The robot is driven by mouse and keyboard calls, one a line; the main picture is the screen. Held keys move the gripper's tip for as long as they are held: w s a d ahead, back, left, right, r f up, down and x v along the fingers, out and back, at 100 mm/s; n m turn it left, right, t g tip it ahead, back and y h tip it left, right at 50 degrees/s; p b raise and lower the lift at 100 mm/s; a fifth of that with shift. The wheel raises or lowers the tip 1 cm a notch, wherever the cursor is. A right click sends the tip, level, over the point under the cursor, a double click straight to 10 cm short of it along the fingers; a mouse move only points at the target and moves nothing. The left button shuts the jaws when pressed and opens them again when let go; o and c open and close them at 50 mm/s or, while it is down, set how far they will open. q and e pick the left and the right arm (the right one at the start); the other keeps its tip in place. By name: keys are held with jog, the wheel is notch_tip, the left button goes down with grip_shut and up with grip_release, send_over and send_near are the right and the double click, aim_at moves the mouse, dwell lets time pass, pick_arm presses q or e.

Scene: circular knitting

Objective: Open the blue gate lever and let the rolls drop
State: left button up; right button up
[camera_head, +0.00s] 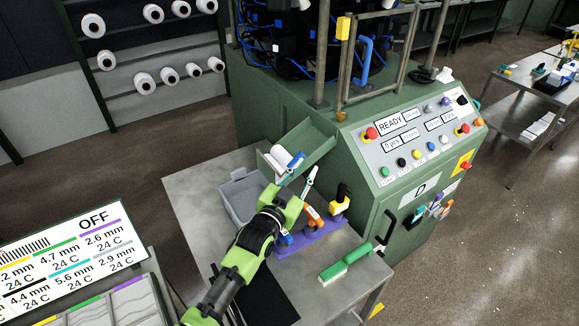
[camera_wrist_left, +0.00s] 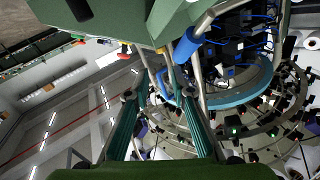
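The green chute (camera_head: 312,146) slopes down from the machine's left side, with white rolls (camera_head: 276,156) at its lower end. A blue piece (camera_head: 296,160), seemingly the gate lever, shows at the chute mouth, right beside my fingers. My left gripper (camera_head: 301,171) is at the chute mouth, its fingers spread; whether one touches the blue piece cannot be told. In the left wrist view the two dark teal fingers of this gripper (camera_wrist_left: 158,98) stand apart with nothing held between them. A blue handle (camera_wrist_left: 187,46) shows beyond them. My right gripper is not in view.
A grey bin (camera_head: 240,203) stands on the metal table (camera_head: 190,190) below the chute. A purple holder (camera_head: 312,238) with upright tools and a green-white brush (camera_head: 345,264) are to the right. The machine's control panel (camera_head: 415,138) is behind, and an OFF screen (camera_head: 80,252) is at lower left.

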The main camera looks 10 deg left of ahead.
pick_arm(q)
jog(key=o, duration=0.3)
jog(key=shift+w+a+f, duration=0.1)
jog(key=shift+w+a, duration=0.05)
jog(key=shift+a, duration=0.1)
jog(key=shift+o, duration=0.2)
jog(key=shift+d, duration=0.1)
jog(key=p+v, duration=0.3)
jog(key=v, duration=0.3)
jog(key=shift+p, duration=0.35)
